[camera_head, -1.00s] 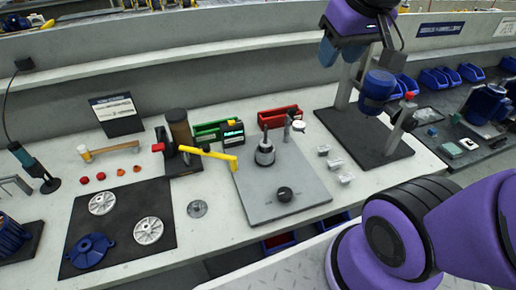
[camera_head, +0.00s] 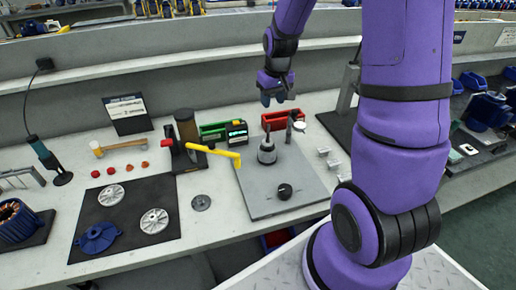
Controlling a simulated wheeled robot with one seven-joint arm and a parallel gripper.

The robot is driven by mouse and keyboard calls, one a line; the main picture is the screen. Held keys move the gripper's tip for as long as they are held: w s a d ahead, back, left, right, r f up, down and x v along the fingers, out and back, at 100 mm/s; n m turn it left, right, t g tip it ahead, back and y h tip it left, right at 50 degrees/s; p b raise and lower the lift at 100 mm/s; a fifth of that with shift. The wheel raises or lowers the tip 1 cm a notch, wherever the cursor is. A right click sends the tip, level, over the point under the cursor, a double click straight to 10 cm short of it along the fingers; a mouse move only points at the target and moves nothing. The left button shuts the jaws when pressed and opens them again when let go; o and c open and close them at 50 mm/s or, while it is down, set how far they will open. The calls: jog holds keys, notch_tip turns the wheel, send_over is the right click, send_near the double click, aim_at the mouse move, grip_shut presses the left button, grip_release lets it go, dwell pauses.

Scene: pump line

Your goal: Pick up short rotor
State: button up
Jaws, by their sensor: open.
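A short grey metal cylinder with a thin upright shaft (camera_head: 266,152) stands on the grey plate (camera_head: 258,200) in the middle of the bench; it looks like the short rotor, though no label shows. My gripper (camera_head: 278,100) is open and empty, pointing down. In the picture it is above and slightly right of the cylinder, in front of the back wall and apart from the cylinder. My purple arm covers the right part of the bench.
A dial gauge stand (camera_head: 290,126) is close right of the cylinder. A yellow-handled tool (camera_head: 215,152) reaches over the plate's left edge. A black knob (camera_head: 284,191) is in front. Red (camera_head: 282,119) and green (camera_head: 212,131) bins are behind. A black mat (camera_head: 125,245) holds discs.

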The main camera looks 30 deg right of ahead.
aim_at(268, 140)
jog(key=shift+w+f, duration=0.35)
jog(key=shift+f, duration=1.9)
jog(key=shift+w+f, duration=0.4)
jog(key=shift+f, duration=1.9)
jog(key=shift+w+f, duration=0.35)
jog(key=shift+f, duration=1.9)
grip_shut()
